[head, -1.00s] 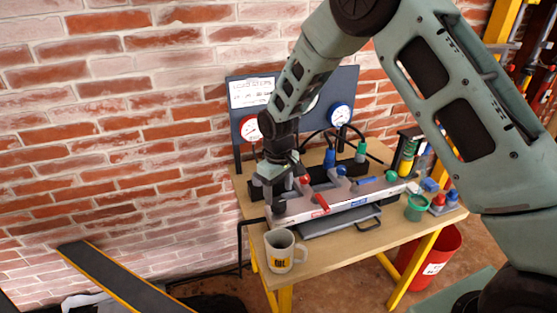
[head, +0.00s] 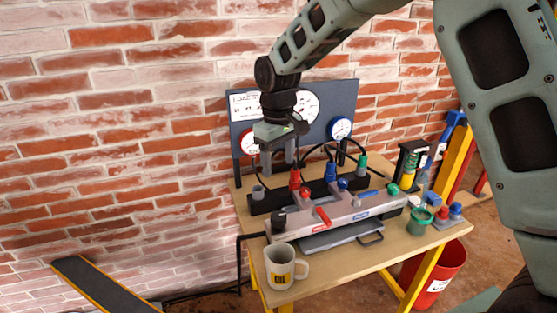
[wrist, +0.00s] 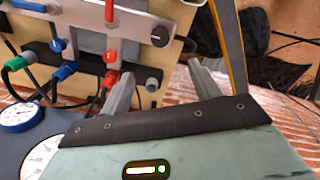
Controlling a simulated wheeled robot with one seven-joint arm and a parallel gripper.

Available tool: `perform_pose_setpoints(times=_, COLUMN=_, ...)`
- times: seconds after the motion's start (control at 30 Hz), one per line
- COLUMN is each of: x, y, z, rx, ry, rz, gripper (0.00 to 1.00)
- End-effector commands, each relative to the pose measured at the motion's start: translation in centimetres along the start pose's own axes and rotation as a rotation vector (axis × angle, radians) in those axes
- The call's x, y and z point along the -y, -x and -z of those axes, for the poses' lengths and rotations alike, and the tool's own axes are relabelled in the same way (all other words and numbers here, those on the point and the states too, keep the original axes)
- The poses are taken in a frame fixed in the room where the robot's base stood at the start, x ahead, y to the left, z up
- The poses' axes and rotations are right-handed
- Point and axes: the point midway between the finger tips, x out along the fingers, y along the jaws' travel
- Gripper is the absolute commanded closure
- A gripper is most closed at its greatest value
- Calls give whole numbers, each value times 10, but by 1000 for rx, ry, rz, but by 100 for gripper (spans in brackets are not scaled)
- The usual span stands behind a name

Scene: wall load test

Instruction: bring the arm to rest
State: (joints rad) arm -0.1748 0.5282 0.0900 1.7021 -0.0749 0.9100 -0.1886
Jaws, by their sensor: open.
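My gripper (head: 278,161) hangs above the left part of the workbench (head: 330,258), in front of the gauge board. It points down, and its fingers are apart with nothing between them. In the wrist view my gripper (wrist: 160,88) also shows two separated, empty fingers. Below it in the head view is a grey manifold block (head: 345,213) with red, blue and green fittings and a red lever (head: 322,216). The fingers look clear of the fittings, though the exact gap is hard to tell.
A gauge board (head: 293,92) with dials stands behind the manifold. A white mug (head: 279,268) sits at the bench's front left. A green cup (head: 419,221) stands at the right. A red bin (head: 440,270) is below. The brick wall (head: 120,130) is close behind.

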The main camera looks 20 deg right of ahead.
Motion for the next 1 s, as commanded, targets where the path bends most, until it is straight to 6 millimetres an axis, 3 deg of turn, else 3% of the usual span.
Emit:
perform_pose_setpoints(times=0.23, x=1, y=0, z=0, rx=0, ry=1, rz=1, gripper=37)
perform_pose_setpoints(times=0.37, x=30, y=9, z=-15, rx=-9, ry=22, rz=19, gripper=37)
perform_pose_setpoints(times=0.47, x=77, y=20, z=-46, rx=-19, ry=55, rz=47, gripper=37)
perform_pose_setpoints(times=0.6, x=147, y=31, z=-114, rx=-30, ry=111, rz=78, gripper=37)
perform_pose_setpoints(times=0.7, x=181, y=30, z=-168, rx=-32, ry=145, rz=81, gripper=37)
perform_pose_setpoints(times=0.83, x=203, y=24, z=-224, rx=-32, ry=172, rz=72, gripper=37)
perform_pose_setpoints(times=1.0, x=210, y=16, z=-261, rx=-30, ry=185, rz=59, gripper=37)
